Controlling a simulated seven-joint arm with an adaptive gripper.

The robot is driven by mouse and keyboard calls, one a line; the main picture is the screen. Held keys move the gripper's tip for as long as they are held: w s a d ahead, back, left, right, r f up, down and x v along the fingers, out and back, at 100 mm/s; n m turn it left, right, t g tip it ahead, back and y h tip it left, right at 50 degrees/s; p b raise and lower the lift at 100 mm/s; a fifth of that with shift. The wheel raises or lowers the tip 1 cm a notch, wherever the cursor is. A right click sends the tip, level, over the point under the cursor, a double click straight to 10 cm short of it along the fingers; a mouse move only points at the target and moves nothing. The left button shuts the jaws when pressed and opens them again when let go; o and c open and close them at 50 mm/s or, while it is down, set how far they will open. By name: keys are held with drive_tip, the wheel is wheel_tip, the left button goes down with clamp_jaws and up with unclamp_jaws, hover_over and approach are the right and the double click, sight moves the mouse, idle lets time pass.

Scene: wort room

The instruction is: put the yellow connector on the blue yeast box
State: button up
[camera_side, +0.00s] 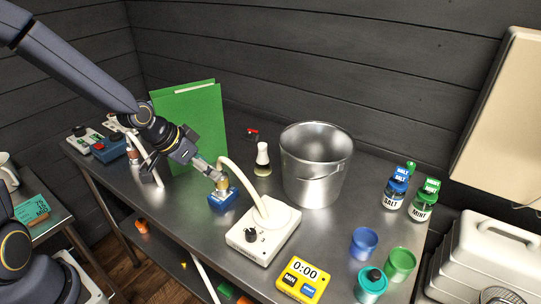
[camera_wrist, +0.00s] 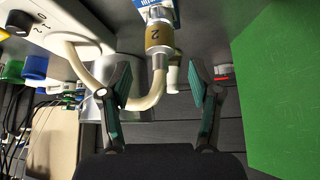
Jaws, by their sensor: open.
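The yellow connector (camera_side: 222,184), marked 2 in the wrist view (camera_wrist: 160,38), stands at the top of the small blue box (camera_side: 223,202). It appears to touch the box, part of which shows at the top edge of the wrist view (camera_wrist: 152,5); whether it is fully seated I cannot tell. A thick white cable (camera_side: 240,175) arches from the connector to a white device with a black knob (camera_side: 263,232). My gripper (camera_side: 207,170) is open beside the connector. In the wrist view its fingers (camera_wrist: 162,95) are apart, with the cable bend between them and nothing gripped.
A green binder (camera_side: 188,125) stands close behind my gripper. A metal bucket (camera_side: 315,175) and a white-topped bottle (camera_side: 262,158) stand to the right. A yellow timer (camera_side: 302,280) lies in front. Another blue box (camera_side: 109,150) sits at the left, near a second cable.

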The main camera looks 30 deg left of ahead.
drive_tip(key=s+r+n+y, duration=0.1)
drive_tip(key=s+r, duration=0.6)
drive_tip(key=s, duration=0.2)
drive_tip(key=s+r+n, duration=0.2)
drive_tip(key=s+r, duration=0.6)
drive_tip(key=s, duration=0.2)
drive_tip(key=shift+s+a+g+y, duration=0.25)
drive_tip(key=shift+s+g+y, duration=0.05)
drive_tip(key=shift+g+y, duration=0.1)
